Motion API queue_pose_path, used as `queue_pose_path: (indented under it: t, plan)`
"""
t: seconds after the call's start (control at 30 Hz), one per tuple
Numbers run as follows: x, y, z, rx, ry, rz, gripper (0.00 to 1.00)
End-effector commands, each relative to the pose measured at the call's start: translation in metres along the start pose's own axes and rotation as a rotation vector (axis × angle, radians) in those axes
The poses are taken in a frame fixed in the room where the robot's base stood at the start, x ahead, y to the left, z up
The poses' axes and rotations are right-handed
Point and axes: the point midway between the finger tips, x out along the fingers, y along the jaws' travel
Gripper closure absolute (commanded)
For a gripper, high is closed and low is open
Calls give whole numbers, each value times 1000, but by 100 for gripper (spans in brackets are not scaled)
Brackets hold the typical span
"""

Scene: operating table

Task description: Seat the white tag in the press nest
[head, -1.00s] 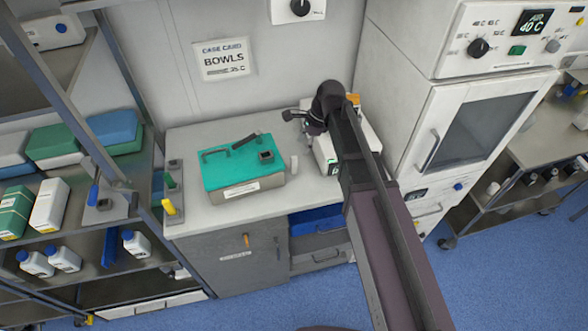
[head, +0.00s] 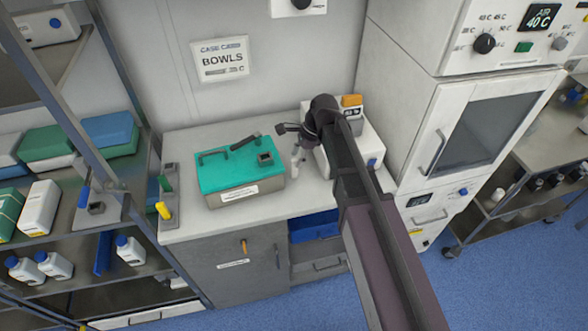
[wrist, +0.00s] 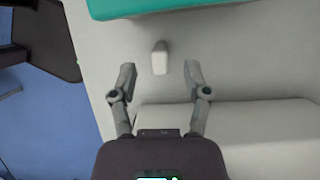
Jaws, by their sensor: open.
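The white tag (wrist: 160,58) is a small white block standing on the grey-white counter. In the wrist view it lies between and slightly beyond the tips of my open gripper (wrist: 160,72), with a gap to each finger. In the head view my gripper (head: 297,155) hangs just above and around the tag, partly hiding it. A white machine (head: 368,150) with an orange part on top stands right of it, partly covered by my arm. It may be the press; I cannot make out a nest on it.
A teal-topped case (head: 215,178) with handles and a dark square socket sits close left of the tag; its edge also shows in the wrist view (wrist: 180,8). A shelf rack (head: 90,140) stands at far left, a white oven cabinet (head: 415,110) at right. Free counter (head: 190,140) lies behind the case.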

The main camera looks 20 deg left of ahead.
Motion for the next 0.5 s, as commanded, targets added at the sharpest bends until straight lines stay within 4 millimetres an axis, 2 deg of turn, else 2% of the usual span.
queue_pose_path:
  t: [0.27,0.5]
  plan:
    - [7,0,-1,1,0,0,39]
    - [26,0,-3,0,0,0,39]
